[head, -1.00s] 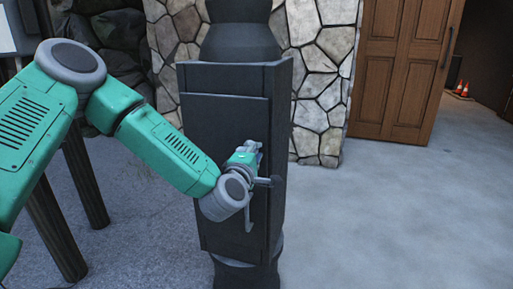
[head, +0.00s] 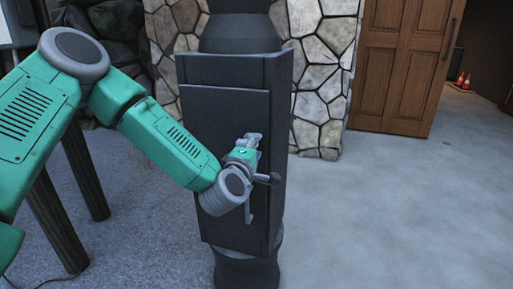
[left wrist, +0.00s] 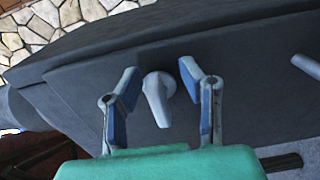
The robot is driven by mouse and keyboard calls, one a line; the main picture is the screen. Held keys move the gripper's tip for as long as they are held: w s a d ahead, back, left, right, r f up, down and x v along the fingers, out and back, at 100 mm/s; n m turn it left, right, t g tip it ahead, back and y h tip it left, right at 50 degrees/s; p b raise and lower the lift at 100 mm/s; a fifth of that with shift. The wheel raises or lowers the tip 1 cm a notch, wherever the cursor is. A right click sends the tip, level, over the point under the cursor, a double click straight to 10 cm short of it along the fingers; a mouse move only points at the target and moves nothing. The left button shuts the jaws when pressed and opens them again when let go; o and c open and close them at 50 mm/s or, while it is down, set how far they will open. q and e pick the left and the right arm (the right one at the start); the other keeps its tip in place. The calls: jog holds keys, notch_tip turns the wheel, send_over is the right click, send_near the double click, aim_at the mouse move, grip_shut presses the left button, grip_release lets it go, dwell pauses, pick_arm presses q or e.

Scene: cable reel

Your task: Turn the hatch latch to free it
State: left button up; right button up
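The hatch (head: 215,130) is a dark grey flat panel on the front of a dark column. My left gripper (head: 259,157) is at the right part of the hatch, reaching towards it. In the left wrist view, my left gripper (left wrist: 161,82) is open, its blue-padded fingers on either side of a grey latch (left wrist: 157,95) with a rounded head and a short lever. The fingers look apart from the latch, with a gap on both sides. In the head view the latch is hard to make out behind the gripper. My right gripper is not in view.
A grey bar handle (head: 249,211) is on the hatch below the gripper; a similar bar (left wrist: 306,66) shows at the right of the left wrist view. A stone wall (head: 318,80) and a wooden door (head: 400,70) stand behind. The floor (head: 400,220) at right is clear.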

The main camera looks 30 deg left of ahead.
pick_arm(q)
jog(key=v, duration=1.2)
jog(key=shift+f, duration=0.15)
